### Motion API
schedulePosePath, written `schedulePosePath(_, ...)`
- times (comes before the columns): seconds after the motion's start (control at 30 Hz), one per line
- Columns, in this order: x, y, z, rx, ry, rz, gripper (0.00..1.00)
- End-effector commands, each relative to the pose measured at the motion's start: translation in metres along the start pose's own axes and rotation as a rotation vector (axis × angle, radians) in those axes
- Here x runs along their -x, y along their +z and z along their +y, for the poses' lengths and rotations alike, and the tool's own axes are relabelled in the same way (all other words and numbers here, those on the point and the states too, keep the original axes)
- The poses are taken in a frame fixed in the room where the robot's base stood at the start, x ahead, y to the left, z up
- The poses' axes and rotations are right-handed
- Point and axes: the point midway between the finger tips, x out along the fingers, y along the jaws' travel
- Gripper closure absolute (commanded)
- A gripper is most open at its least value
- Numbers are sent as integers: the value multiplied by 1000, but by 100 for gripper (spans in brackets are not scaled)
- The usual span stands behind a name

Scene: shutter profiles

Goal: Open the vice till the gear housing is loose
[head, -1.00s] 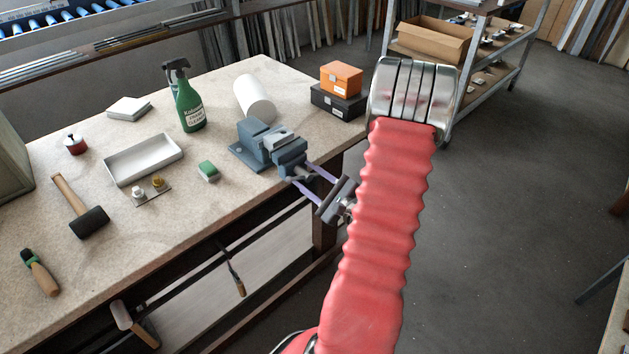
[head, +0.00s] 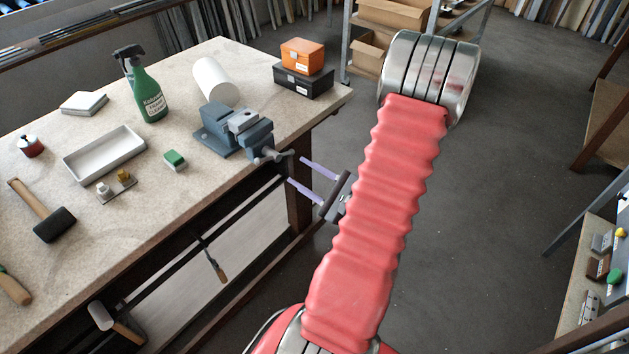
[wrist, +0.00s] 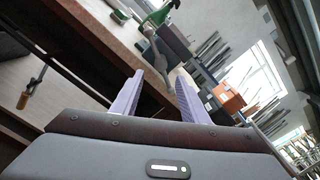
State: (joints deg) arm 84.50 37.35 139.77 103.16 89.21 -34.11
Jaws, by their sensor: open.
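The blue-grey vice (head: 216,139) is fixed at the bench's right front edge. A light grey block, seemingly the gear housing (head: 243,121), sits at its jaws; I cannot tell whether it is clamped or loose. The vice's screw and handle (head: 272,156) stick out past the bench edge. My gripper (head: 297,170) is open and empty, just off the edge, its two lilac fingers pointing at the handle with a gap between. In the wrist view the fingers (wrist: 160,77) stand apart with nothing between them, and a grey part, likely the vice handle (wrist: 158,50), lies beyond their tips.
The bench (head: 200,180) also holds a spray bottle (head: 149,95), a white roll (head: 214,80), orange and black boxes (head: 303,80), a white tray (head: 104,153), a green-and-white block (head: 174,159) and a mallet (head: 42,210). The floor (head: 480,180) right of my arm is clear.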

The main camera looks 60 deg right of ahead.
Motion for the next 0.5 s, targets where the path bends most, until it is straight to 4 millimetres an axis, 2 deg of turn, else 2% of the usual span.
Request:
schedulePosePath(0.23,26,-1,-1,1,-2,2,59)
schedulePosePath(0.5,35,0,0,0,0,0,59)
